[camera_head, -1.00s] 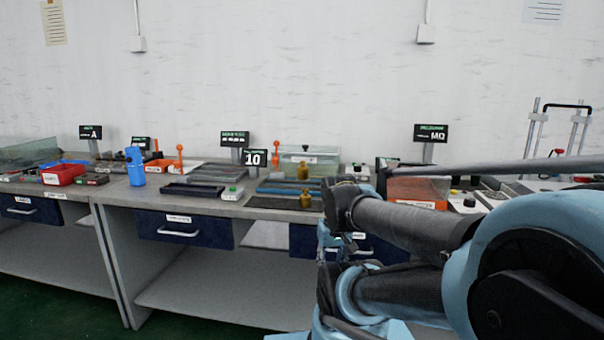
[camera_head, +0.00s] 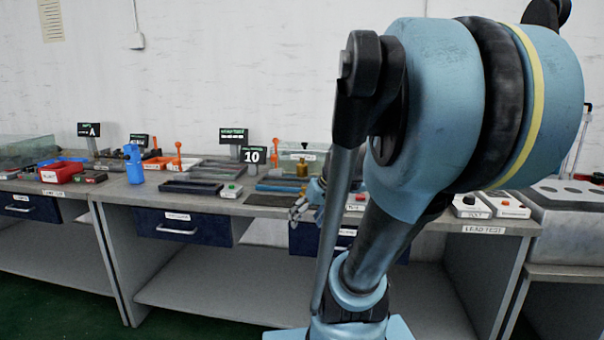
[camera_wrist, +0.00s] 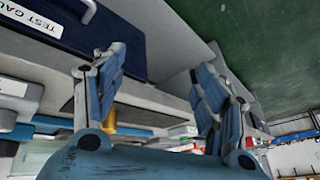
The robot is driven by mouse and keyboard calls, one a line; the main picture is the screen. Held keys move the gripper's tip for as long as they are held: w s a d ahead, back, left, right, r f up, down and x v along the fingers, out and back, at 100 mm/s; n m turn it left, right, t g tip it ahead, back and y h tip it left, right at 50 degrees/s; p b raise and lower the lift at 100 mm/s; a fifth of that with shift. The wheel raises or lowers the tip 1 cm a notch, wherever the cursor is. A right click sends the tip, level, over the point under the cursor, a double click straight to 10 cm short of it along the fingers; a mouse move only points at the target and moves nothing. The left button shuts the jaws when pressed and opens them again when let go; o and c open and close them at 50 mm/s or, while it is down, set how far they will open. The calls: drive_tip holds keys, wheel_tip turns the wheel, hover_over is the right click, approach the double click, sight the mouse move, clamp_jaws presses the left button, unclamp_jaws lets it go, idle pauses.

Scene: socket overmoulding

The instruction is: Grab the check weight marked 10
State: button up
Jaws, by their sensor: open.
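A brass weight (camera_head: 302,168) stands upright toward the back of the bench in the head view; no marking is readable on it. A black sign (camera_head: 253,155) reading 10 stands to its left. My gripper (camera_head: 303,204) is at the bench's front edge, partly behind my arm. In the wrist view my gripper (camera_wrist: 157,70) is open, with nothing between its fingertips. A brass-coloured piece (camera_wrist: 109,118) shows beyond the left finger, mostly hidden by it. The front brass weight is hidden in the head view, so I cannot tell whether this piece is that one.
Drawers (camera_head: 183,227) sit below the bench top.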

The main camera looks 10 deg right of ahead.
drive_tip(key=w+d+r+t, duration=0.1)
drive_tip(key=w+r, duration=0.1)
drive_tip(key=w, duration=0.3)
drive_tip(key=w+r+n+t+y, duration=0.1)
drive_tip(key=w+r, duration=0.1)
drive_tip(key=w, duration=0.2)
drive_tip(key=w+d+r+t+y, duration=0.1)
drive_tip(key=w+r, duration=0.1)
drive_tip(key=w, duration=0.3)
drive_tip(key=shift+w+d+r+n, duration=0.3)
drive_tip(key=shift+w+d, duration=0.05)
drive_tip(key=w+d+r+n+t, duration=0.1)
drive_tip(key=w+d+r+t, duration=0.1)
drive_tip(key=w+d, duration=0.3)
drive_tip(key=w+d+r+t, duration=0.3)
drive_tip(key=w+d, duration=0.1)
drive_tip(key=w, duration=0.4)
approach(302, 161)
drive_tip(key=shift+y, duration=0.4)
drive_tip(key=w, duration=0.1)
drive_tip(key=w+f, duration=0.1)
drive_tip(key=w, duration=0.1)
drive_tip(key=w+a+f, duration=0.1)
drive_tip(key=shift+w+f, duration=0.15)
drive_tip(key=shift+f, duration=0.05)
drive_tip(key=shift+x, duration=3.25)
drive_tip(key=shift+d+f, duration=0.15)
drive_tip(key=shift+c, duration=0.2)
drive_tip(key=shift+w, duration=0.1)
clamp_jaws()
